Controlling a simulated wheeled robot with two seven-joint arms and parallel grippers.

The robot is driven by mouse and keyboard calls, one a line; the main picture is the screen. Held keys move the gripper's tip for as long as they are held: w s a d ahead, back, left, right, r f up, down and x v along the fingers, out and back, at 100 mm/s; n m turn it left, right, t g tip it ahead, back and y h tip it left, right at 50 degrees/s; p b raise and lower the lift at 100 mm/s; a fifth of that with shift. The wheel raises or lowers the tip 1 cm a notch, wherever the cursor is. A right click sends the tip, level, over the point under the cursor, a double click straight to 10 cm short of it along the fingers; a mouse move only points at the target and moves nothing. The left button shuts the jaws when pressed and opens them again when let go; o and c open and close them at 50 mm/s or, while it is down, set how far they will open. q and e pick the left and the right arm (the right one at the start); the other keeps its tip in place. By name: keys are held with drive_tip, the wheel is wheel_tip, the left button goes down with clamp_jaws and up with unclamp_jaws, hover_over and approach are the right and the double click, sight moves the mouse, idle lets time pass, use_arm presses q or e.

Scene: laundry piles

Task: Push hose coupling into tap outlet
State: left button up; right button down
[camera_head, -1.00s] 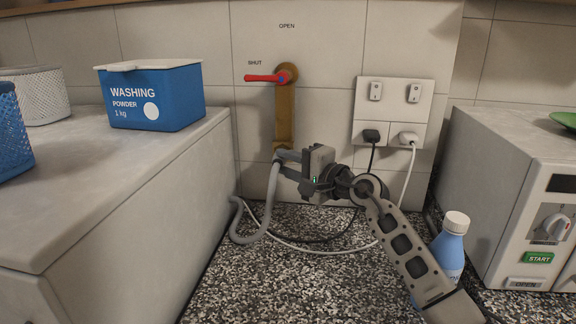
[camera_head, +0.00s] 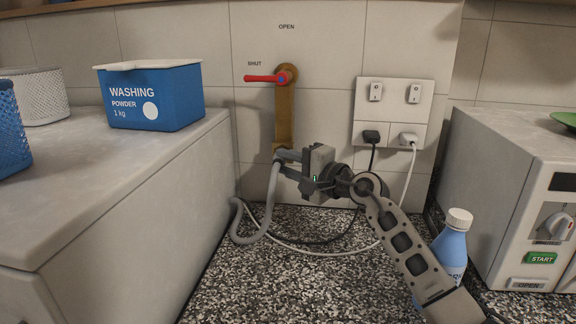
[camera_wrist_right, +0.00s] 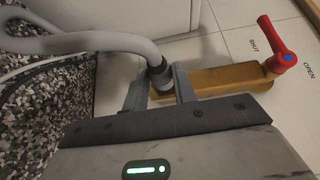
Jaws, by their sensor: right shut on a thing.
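The brass tap (camera_head: 284,115) is on the tiled wall, its red lever (camera_head: 266,78) pointing left at SHUT. It also shows in the right wrist view (camera_wrist_right: 225,78). The grey hose (camera_head: 268,205) rises from the counter to the tap's lower end. My right gripper (camera_head: 281,162) is shut on the hose coupling (camera_wrist_right: 160,76), just below the tap outlet. In the wrist view the coupling sits between the two fingers, close against the tap's end. Whether it is seated in the outlet is hidden. My left gripper is not in view.
A blue washing powder box (camera_head: 152,97) stands on the white appliance (camera_head: 165,165) at left. A socket panel (camera_head: 393,112) with two plugs is right of the tap. A blue bottle (camera_head: 452,245) and a white machine (camera_head: 505,185) stand at right.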

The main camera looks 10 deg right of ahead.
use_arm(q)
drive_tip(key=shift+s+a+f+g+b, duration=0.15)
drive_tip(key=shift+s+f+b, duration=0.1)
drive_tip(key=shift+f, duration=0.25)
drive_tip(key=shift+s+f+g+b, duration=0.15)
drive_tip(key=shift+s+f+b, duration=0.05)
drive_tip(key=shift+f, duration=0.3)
use_arm(e)
drive_tip(key=shift+w+d, duration=0.2)
drive_tip(key=shift+w, duration=0.15)
drive_tip(key=c, duration=1.1)
unclamp_jaws()
drive_tip(key=shift+o, duration=0.2)
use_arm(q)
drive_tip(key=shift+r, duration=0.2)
use_arm(e)
drive_tip(key=shift+s+a+r+p, duration=0.15)
drive_tip(key=shift+s+p, duration=0.2)
drive_tip(key=shift+p, duration=0.3)
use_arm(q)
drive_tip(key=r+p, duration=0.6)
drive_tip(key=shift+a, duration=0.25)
use_arm(e)
drive_tip(key=s+a, duration=0.3)
drive_tip(key=s, duration=0.4)
drive_tip(key=shift+s+a, duration=0.15)
drive_tip(key=shift+s, duration=0.2)
